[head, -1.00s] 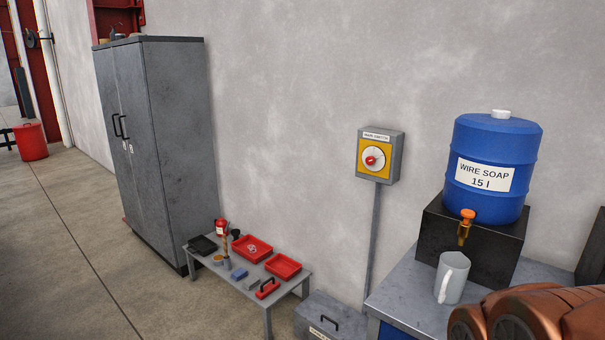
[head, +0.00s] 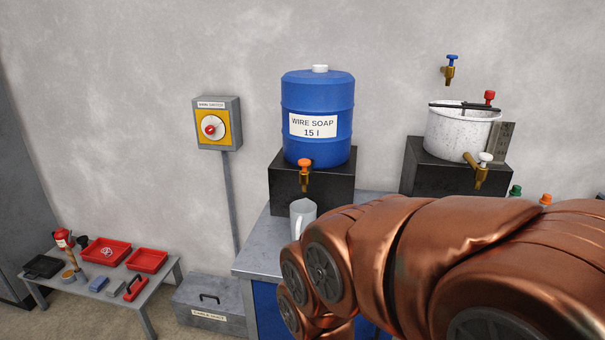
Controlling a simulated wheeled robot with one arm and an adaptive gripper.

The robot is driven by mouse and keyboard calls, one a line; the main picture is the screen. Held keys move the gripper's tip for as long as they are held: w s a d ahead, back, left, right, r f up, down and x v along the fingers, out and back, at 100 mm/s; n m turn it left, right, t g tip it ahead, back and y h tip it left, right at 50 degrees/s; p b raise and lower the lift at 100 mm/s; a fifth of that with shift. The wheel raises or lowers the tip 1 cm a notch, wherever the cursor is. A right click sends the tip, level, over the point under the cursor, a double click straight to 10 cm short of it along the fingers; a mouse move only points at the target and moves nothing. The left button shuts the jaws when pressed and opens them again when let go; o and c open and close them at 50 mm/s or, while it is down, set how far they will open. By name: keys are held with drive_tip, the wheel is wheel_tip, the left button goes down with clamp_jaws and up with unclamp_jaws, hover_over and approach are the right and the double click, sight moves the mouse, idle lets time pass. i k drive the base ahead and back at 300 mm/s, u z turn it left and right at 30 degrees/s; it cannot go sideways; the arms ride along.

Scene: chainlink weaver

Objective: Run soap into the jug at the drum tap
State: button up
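The blue soap drum (head: 317,97), labelled "WIRE SOAP 15 l", stands on a black block (head: 334,193) on the bench. Its brass tap with an orange handle (head: 304,166) points down at the front. The pale grey jug (head: 303,213) stands upright on the bench below the tap, its lower right part hidden by my copper-coloured arm. I cannot see inside the jug, and no stream shows at the tap. My arm crosses the lower right of the view; my gripper is not in the picture.
A speckled white pot (head: 462,133) with a white-handled tap stands on another black block to the right. A blue-handled wall tap (head: 451,69) is above it. A yellow-faced main switch (head: 213,127) is on the wall. A low table (head: 62,297) with red trays stands left, beside a grey box (head: 209,305).

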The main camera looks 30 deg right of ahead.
sight(304, 163)
drive_tip(key=u, duration=0.35)
drive_tip(key=k, duration=0.9)
drive_tip(key=u, duration=0.6)
drive_tip(key=k, duration=0.4)
drive_tip(key=u, duration=0.45)
drive_tip(key=i, duration=2.4)
drive_tip(key=z, duration=1.55)
drive_tip(key=i, duration=0.55)
drive_tip(key=z, duration=0.55)
